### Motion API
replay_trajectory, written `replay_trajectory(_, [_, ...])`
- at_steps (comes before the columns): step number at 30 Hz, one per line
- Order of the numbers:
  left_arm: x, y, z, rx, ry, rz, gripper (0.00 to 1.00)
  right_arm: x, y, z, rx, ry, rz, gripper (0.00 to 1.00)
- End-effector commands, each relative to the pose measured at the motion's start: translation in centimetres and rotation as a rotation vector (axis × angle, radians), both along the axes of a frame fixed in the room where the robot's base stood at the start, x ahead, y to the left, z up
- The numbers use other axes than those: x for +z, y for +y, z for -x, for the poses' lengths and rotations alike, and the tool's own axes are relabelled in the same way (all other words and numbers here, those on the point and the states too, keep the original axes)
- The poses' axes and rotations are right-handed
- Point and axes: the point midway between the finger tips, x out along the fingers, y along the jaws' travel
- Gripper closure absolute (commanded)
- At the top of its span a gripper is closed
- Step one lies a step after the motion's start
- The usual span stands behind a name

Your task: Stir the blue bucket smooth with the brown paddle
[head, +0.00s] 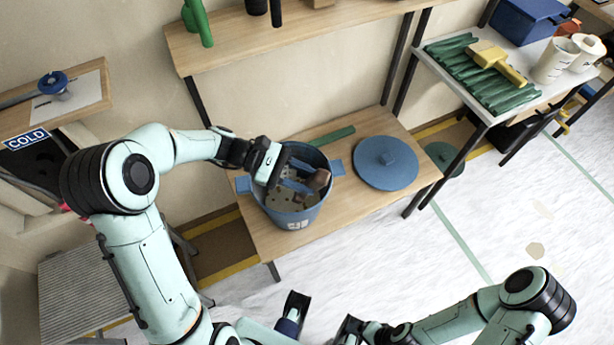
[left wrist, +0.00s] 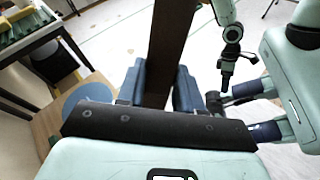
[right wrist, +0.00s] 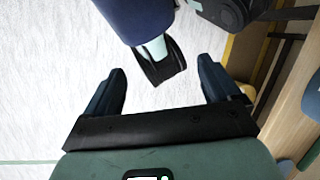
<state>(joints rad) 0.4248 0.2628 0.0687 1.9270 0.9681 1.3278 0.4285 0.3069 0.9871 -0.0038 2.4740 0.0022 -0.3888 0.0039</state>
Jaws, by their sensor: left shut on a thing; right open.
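The blue bucket (head: 276,213) stands upright on the low wooden bench. Its inside shows a pale mix with darker lumps or patches, partly covered by my gripper. My left gripper (head: 290,182) is over the bucket's mouth, shut on the brown paddle (head: 319,180). In the left wrist view the brown paddle (left wrist: 174,40) runs as a wide shaft between the two blue fingers. Its lower end is hidden, so I cannot tell how deep it reaches. My right gripper (right wrist: 165,92) is open and empty above the pale floor, away from the bucket.
A round blue lid (head: 385,162) lies on the bench (head: 340,212) right of the bucket, with a green bar (head: 332,136) behind. A shelf (head: 270,38) hangs above. A side table (head: 470,105) at right holds green cloth, a yellow brush and cups.

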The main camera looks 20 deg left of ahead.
Motion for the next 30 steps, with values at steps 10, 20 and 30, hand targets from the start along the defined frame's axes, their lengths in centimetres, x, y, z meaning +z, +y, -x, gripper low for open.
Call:
replay_trajectory(10, [-3.4, 1.1, -0.9, 0.0, 0.001, 0.0, 1.0, -1.3, 0.0, -0.4, -0.004, -0.02, 0.003, 0.1])
replay_trajectory(20, [-6.5, 2.1, -1.7, 0.001, 0.002, -0.001, 1.0, -2.4, 0.0, -1.0, -0.008, -0.04, 0.007, 0.1])
replay_trajectory(30, [-9.6, 3.1, -2.6, 0.0, 0.0, 0.0, 1.0, -3.6, 0.0, -1.5, -0.012, -0.058, 0.008, 0.1])
